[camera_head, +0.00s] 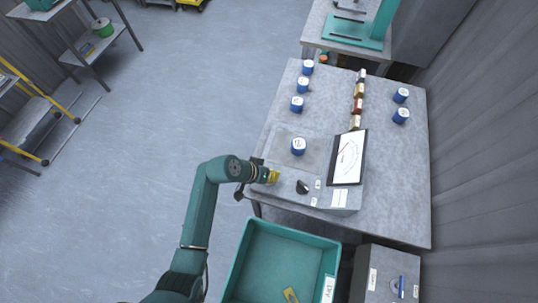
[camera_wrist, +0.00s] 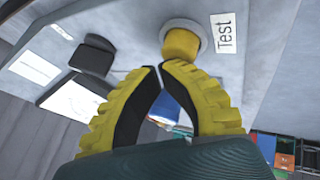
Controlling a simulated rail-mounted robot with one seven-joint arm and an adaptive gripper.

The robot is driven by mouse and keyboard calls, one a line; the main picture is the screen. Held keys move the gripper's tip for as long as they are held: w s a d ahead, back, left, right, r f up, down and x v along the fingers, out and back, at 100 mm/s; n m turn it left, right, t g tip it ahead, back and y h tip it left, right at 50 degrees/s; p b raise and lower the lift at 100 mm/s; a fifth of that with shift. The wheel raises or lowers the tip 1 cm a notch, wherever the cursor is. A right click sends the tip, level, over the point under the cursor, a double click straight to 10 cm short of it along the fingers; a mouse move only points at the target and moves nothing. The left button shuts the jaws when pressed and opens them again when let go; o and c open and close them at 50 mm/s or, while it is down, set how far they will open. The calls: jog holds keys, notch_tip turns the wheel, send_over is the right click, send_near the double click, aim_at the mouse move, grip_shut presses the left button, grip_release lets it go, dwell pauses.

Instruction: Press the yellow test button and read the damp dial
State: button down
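The yellow test button (camera_wrist: 180,43) sits in a grey round collar beside a "Test" label (camera_wrist: 225,33) in the wrist view. My gripper (camera_wrist: 159,67) has its yellow ribbed fingertips together, with nothing between them, just below the button in that picture. Contact with the button cannot be told. In the head view my gripper (camera_head: 273,176) is at the left front edge of the grey tester, and the button cannot be made out. The damp dial (camera_head: 349,155) is a white slanted face with a red mark; its reading is too small to tell. A black knob (camera_head: 302,187) is nearby.
A blue tin (camera_head: 298,147) stands on the tester's plate. Other blue tins (camera_head: 302,85) and a row of small bottles (camera_head: 357,105) stand on the table (camera_head: 405,165). A green bin (camera_head: 245,262) is below the front edge.

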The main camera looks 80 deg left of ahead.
jog(key=shift+f+b, duration=0.45)
jog(key=shift+f, duration=0.25)
dwell(0.4)
jog(key=shift+d+r+p, duration=0.1)
jog(key=shift+r+p, duration=1.25)
jog(key=shift+r, duration=0.1)
notch_tip(320, 180, up, 5)
jog(key=p, duration=0.5)
jog(key=shift+r, duration=0.15)
